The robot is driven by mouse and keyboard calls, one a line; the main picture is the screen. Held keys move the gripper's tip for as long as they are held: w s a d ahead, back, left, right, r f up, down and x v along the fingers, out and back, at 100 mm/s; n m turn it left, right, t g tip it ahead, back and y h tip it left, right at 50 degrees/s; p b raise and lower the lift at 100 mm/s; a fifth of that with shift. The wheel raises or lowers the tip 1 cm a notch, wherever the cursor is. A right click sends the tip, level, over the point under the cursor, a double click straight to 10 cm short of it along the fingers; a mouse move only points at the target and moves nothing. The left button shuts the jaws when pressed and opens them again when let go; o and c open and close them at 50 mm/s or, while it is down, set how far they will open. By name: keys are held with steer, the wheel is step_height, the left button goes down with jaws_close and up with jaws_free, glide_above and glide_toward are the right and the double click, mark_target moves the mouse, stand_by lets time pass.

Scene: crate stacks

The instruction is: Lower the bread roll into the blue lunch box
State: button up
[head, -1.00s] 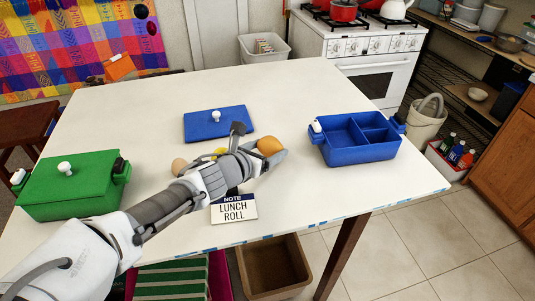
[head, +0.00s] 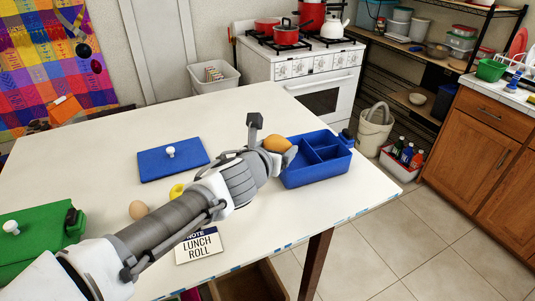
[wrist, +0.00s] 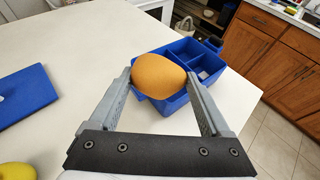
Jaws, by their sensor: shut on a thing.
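The bread roll (head: 277,144) is golden brown and rounded. My gripper (wrist: 161,82) is shut on it, with one finger on each side in the wrist view. The blue lunch box (head: 318,176) stands open on the white table, with dividers making several compartments. In the head view the roll is at the box's left rim. In the wrist view the roll (wrist: 159,76) covers part of the box (wrist: 176,104), its near left portion. I cannot tell how high the roll is above the rim.
A blue lid (head: 173,160) with a white knob lies flat on the table. A green box (head: 40,245) with its lid on stands at the left. An egg (head: 138,209), a yellow thing (head: 177,191) and a note card (head: 199,246) reading "LUNCH ROLL" are near my arm.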

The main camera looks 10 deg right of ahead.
mark_target(284, 140)
steer(key=r, duration=0.1)
steer(key=w+d+r, duration=0.1)
steer(key=d+r+p, duration=0.1)
steer(key=shift+w, duration=0.3)
steer(key=w+d+f+b, duration=0.3)
steer(key=d+f+b, duration=0.1)
steer(key=b, duration=0.1)
steer(key=shift+w, duration=0.25)
steer(key=shift+w, duration=0.1)
steer(key=shift+w+d, duration=0.4)
steer(key=shift+w, duration=0.2)
steer(key=shift+f+b, duration=2.75)
steer(key=shift+f, duration=0.25)
